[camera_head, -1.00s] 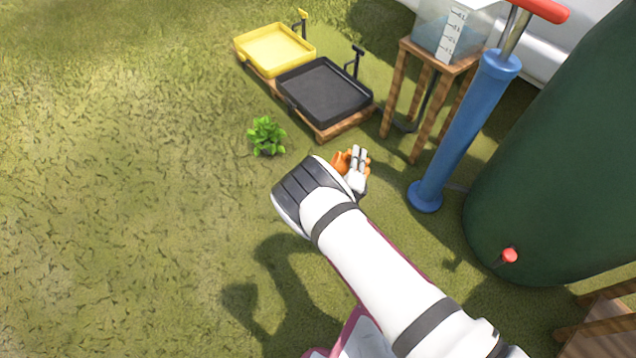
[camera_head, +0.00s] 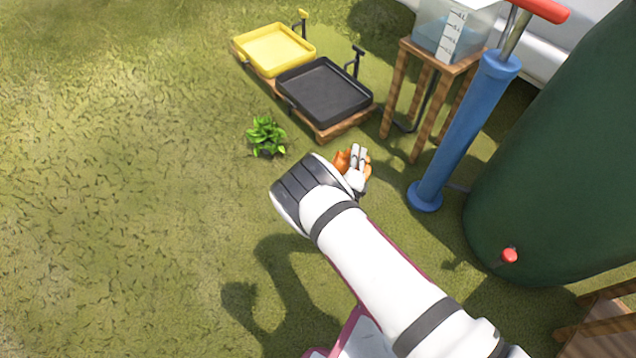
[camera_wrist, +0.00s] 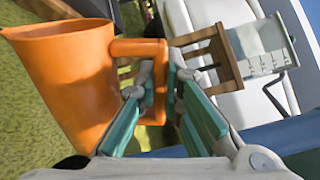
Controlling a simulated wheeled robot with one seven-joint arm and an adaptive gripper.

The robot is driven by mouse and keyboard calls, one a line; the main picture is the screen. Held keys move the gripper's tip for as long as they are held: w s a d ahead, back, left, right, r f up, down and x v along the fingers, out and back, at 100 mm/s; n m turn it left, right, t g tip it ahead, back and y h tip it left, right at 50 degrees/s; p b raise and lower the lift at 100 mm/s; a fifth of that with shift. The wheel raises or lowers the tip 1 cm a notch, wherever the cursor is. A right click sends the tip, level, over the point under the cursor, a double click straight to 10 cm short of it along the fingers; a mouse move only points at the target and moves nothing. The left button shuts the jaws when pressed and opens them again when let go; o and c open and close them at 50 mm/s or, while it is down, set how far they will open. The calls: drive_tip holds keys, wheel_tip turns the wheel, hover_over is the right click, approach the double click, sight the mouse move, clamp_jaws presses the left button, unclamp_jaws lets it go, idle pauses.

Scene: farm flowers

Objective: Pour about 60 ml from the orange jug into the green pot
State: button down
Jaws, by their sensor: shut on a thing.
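The orange jug (camera_wrist: 68,75) fills the left of the wrist view. Its handle is between the fingers of my gripper (camera_wrist: 166,95), which is shut on it. In the head view only a small part of the jug (camera_head: 342,162) shows beside my gripper (camera_head: 358,160); my arm hides the rest. The jug is held above the grass, and its contents cannot be seen. No green pot can be made out for certain. A leafy green plant (camera_head: 266,135) stands on the grass left of my gripper, and any pot under it is hard to see.
A yellow tray (camera_head: 312,54) and a black tray (camera_head: 364,100) lie behind on a wooden base. A clear graduated tank (camera_head: 432,38) stands on a wooden stand. A blue pump (camera_head: 462,130) and a big dark green barrel (camera_head: 570,160) are at right. Grass at left is free.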

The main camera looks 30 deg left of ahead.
sight(368, 163)
drive_tip(key=shift+s+a+r+n, duration=0.15)
drive_tip(key=shift+a+r+n, duration=0.1)
drive_tip(key=shift+a+n, duration=0.2)
idle(0.4)
drive_tip(key=shift+r+n, duration=0.25)
drive_tip(key=shift+n, duration=0.1)
idle(0.5)
drive_tip(key=d+f+m, duration=0.1)
drive_tip(key=w+d+f+m, duration=0.1)
drive_tip(key=d+m, duration=0.1)
drive_tip(key=shift+d+f, duration=0.25)
drive_tip(key=shift+d, duration=0.05)
drive_tip(key=shift+w+d+f+m, duration=0.15)
drive_tip(key=shift+d+f+m, duration=0.25)
drive_tip(key=shift+f+m, duration=0.5)
drive_tip(key=w+d+f+m, duration=0.2)
drive_tip(key=d+f+m, duration=0.4)
drive_tip(key=f+m, duration=0.4)
drive_tip(key=shift+f+m, duration=0.4)
drive_tip(key=shift+f, duration=0.1)
drive_tip(key=shift+a, duration=0.1)
idle(0.8)
